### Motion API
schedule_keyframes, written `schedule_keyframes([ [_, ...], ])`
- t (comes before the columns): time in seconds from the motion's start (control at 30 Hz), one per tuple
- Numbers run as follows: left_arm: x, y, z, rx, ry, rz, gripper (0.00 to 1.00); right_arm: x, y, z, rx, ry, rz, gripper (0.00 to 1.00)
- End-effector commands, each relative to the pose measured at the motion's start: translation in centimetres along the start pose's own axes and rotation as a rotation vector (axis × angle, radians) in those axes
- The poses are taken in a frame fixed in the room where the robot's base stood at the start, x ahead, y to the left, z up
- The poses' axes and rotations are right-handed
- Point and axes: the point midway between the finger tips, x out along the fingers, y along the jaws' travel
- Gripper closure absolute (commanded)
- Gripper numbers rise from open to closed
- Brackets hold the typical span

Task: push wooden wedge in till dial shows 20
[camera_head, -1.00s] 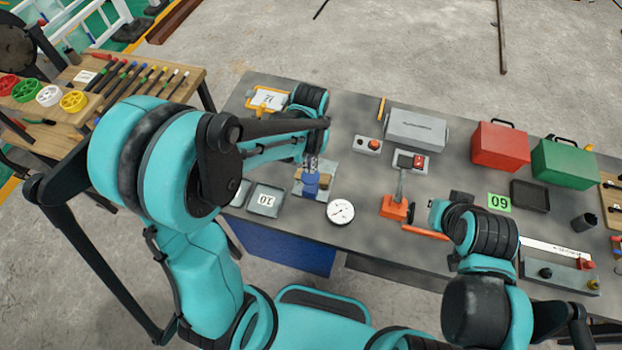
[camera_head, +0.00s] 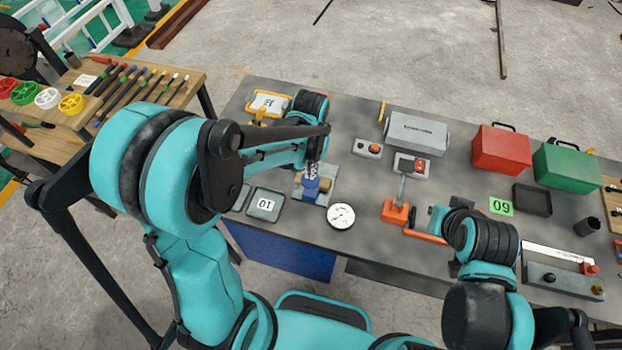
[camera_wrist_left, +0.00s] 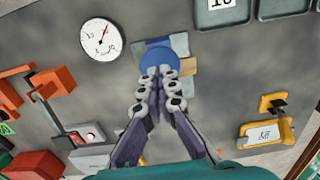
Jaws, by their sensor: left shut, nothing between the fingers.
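The dial (camera_head: 341,216) is a round white gauge on the bench. In the left wrist view its red needle on the dial (camera_wrist_left: 101,40) points up and right; the figures are too small to read.
A tray marked 10 (camera_head: 266,204) lies left of the plate. An orange crank device (camera_head: 397,211), a grey box (camera_head: 416,133), a red case (camera_head: 501,149) and a green case (camera_head: 566,165) stand to the right.

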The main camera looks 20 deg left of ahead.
Motion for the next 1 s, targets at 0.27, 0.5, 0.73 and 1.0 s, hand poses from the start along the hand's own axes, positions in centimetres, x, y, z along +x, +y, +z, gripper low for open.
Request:
schedule_keyframes([
  [0.27, 0.00, 0.00, 0.00, 0.000, 0.000, 0.000, 1.00, 0.00, 0.00, 0.00, 0.000, 0.000, 0.000, 1.00],
  [0.5, 0.03, 0.00, 0.00, 0.000, 0.000, 0.000, 1.00, 0.02, 0.00, 0.02, 0.000, 0.000, 0.000, 1.00],
  [0.73, 0.42, 0.00, 0.00, 0.000, 0.000, 0.000, 1.00, 0.30, 0.00, 0.22, 0.000, 0.000, 0.000, 1.00],
  [1.0, 0.97, 0.00, -0.01, 0.000, 0.000, 0.000, 1.00, 0.70, 0.00, 0.50, 0.000, 0.000, 0.000, 1.00],
])
